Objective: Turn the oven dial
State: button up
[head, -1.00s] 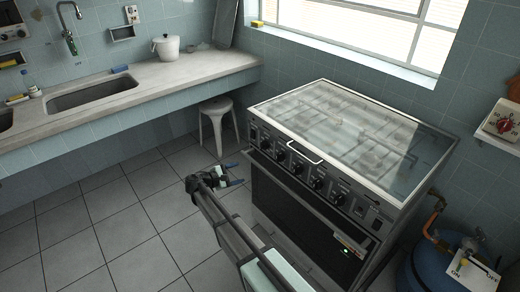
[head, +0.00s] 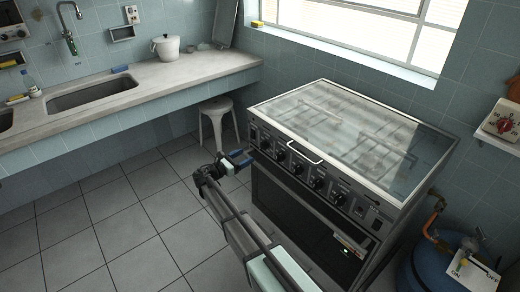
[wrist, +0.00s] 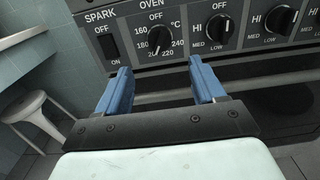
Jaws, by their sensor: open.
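The oven dial (wrist: 158,39) is a round black knob on the stove's front panel, under the label OVEN, with OFF above it and temperatures around it. In the head view it is the leftmost knob (head: 265,145). Its exact setting is hard to read; its pointer seems to be towards the lower part of the scale. My gripper (wrist: 160,72) is open and empty, its two blue fingers facing the panel. The dial shows between and just beyond the fingertips, and they look apart from it. In the head view my gripper (head: 241,158) is left of the panel.
The spark switch (wrist: 110,48) is left of the dial, and burner knobs (wrist: 220,26) are to its right. The oven door and handle lie below. A stool (head: 217,115) stands behind at the left. The tiled floor (head: 110,220) is clear.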

aim_at(261, 148)
jog(key=x, duration=0.9)
jog(key=shift+w+d, duration=0.25)
jog(key=shift+c, duration=0.3)
jog(key=c, duration=1)
